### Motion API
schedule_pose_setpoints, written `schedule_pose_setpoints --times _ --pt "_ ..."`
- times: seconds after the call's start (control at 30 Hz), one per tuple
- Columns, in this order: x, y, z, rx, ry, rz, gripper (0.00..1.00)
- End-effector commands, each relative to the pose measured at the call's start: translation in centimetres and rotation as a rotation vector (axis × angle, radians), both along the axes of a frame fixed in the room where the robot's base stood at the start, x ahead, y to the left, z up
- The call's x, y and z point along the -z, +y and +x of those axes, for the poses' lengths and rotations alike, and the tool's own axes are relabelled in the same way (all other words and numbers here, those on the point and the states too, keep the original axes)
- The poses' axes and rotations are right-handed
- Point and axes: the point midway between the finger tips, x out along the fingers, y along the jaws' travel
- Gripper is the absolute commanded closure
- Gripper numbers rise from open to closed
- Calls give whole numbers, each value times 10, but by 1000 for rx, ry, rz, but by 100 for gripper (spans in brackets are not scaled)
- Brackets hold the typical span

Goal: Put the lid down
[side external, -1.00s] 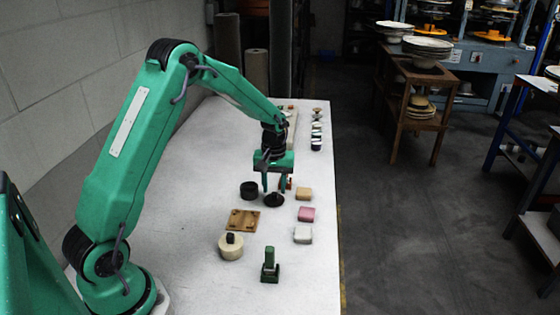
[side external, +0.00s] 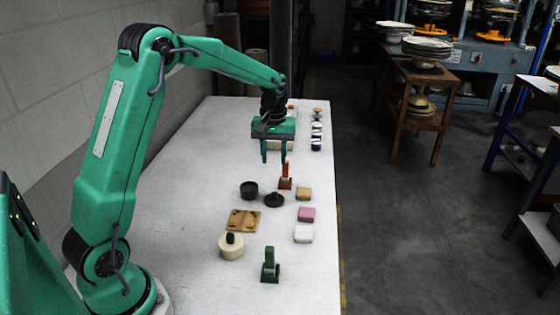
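A dark round lid (side external: 274,200) with a small knob on top lies flat on the white table, just right of a dark round pot (side external: 249,190). The pot's top looks uncovered. My gripper (side external: 274,158) hangs in the air above and beyond the lid, clear of it. Its two fingers are apart, with nothing seen between them.
An orange stand (side external: 285,176) is close behind the lid. A wooden board (side external: 243,221), a cream round container (side external: 231,247) and a green stand (side external: 270,266) are nearer. The table's left is clear.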

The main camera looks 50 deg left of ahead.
Motion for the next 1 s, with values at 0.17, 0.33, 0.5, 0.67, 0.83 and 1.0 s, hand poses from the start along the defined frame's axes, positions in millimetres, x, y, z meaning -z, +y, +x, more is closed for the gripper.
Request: schedule_pose_setpoints --times 0.17,0.33,0.5,0.67,0.83,1.0 --pt "0 0 0 0 0 0 63" --pt "0 0 0 0 0 0 63" --pt "-4 -2 -2 9 -6 1 63" --pt "-18 -11 -10 44 -28 8 63" --pt "-44 -26 -28 113 -71 21 63" --pt "-72 -45 -54 201 -125 38 63"
